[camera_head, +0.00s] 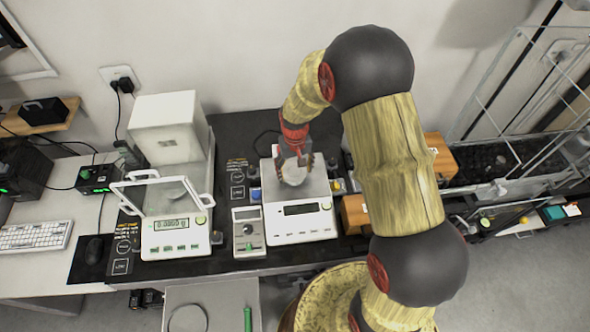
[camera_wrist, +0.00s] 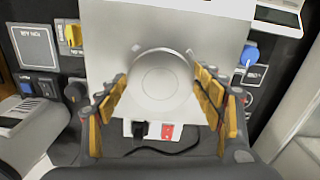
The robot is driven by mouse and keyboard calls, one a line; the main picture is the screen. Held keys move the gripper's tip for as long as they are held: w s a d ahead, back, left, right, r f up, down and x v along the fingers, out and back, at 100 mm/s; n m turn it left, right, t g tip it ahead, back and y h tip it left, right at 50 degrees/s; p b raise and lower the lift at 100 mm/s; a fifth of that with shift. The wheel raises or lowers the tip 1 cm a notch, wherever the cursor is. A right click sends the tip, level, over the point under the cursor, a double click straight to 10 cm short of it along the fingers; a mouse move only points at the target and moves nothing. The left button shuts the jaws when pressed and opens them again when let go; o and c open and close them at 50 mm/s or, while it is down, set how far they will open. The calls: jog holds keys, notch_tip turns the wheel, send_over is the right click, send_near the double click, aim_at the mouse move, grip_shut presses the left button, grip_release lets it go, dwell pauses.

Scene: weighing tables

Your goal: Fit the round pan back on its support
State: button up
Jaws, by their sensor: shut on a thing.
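The round metal pan (camera_head: 295,174) is in my gripper (camera_head: 294,158), over the silver top plate of the right balance (camera_head: 300,226). In the wrist view the pan (camera_wrist: 160,88) sits between the two yellow-padded fingers of my gripper (camera_wrist: 158,82), which are shut on its sides. The pan looks roughly level, face toward the wrist camera. The balance's top plate (camera_wrist: 115,35) spreads out behind it. The pan's support is not visible, hidden by the pan or gripper. I cannot tell whether the pan touches the plate or hangs just above it.
A left balance (camera_head: 175,238) with a glass draft shield and lit display stands beside a small grey keypad device (camera_head: 248,232). A white box (camera_head: 168,128) stands behind it. Wooden blocks (camera_head: 355,214) and coloured knobs flank the right balance closely.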

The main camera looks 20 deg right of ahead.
jog(key=shift+f, duration=0.5)
jog(key=o, duration=1.2)
jog(key=shift+c, duration=0.2)
jog(key=shift+o, duration=0.6)
notch_tip(320, 180, up, 12)
